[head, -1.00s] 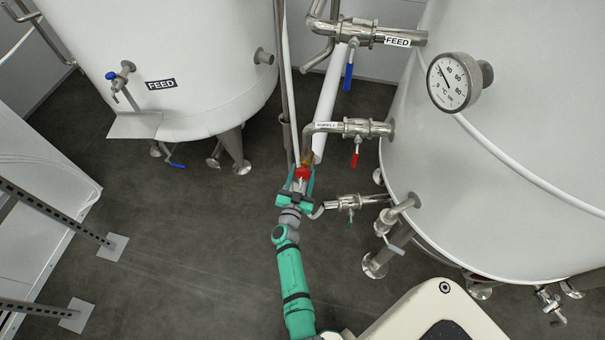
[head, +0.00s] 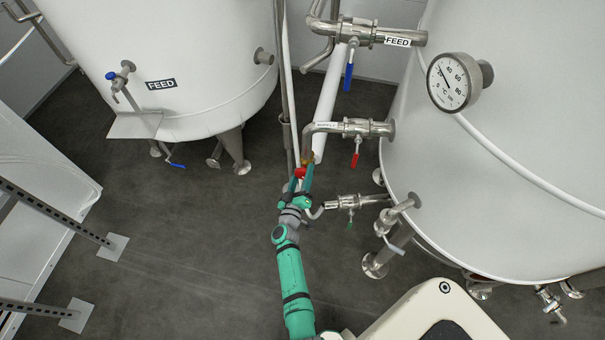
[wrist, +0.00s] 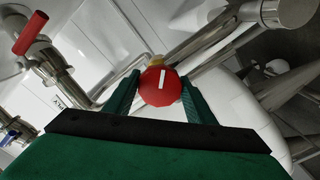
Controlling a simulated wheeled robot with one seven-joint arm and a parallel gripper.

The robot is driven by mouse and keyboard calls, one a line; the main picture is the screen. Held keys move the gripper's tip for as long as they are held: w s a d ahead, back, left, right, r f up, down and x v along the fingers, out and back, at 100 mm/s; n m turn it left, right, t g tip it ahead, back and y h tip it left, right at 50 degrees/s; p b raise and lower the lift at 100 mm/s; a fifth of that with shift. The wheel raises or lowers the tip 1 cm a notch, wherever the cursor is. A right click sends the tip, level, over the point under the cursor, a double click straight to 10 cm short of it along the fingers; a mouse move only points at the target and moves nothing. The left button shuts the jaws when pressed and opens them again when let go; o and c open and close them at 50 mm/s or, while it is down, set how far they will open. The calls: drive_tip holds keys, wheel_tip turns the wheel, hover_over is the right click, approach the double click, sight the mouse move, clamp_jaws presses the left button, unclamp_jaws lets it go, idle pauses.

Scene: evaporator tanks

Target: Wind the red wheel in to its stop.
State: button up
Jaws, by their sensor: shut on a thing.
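The red wheel (head: 299,173) sits on a brass-coloured fitting (head: 307,160) below the supply pipe. In the wrist view the red wheel (wrist: 160,87) shows its round face with a white mark, close to upright and leaning slightly. My gripper (head: 303,178) is at the wheel, with its two green fingers on either side of the rim. In the wrist view my gripper (wrist: 160,97) is shut on the wheel. The wheel's stem behind its face is mostly hidden.
A red-handled valve (head: 356,158) is on the pipe to the right, and a green-handled valve (head: 349,202) is below it. A thin vertical pipe (head: 284,110) runs close behind my gripper. White tanks (head: 200,60) stand on both sides.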

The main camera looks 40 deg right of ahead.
drive_tip(key=n, duration=0.6)
drive_tip(key=shift+f+n, duration=0.1)
drive_tip(key=shift+n, duration=0.2)
idle(0.4)
drive_tip(key=o, duration=1)
drive_tip(key=shift+o, duration=0.2)
drive_tip(key=shift+s+a, duration=0.1)
drive_tip(key=v, duration=1)
drive_tip(key=shift+s+a, duration=0.2)
drive_tip(key=shift+s, duration=0.05)
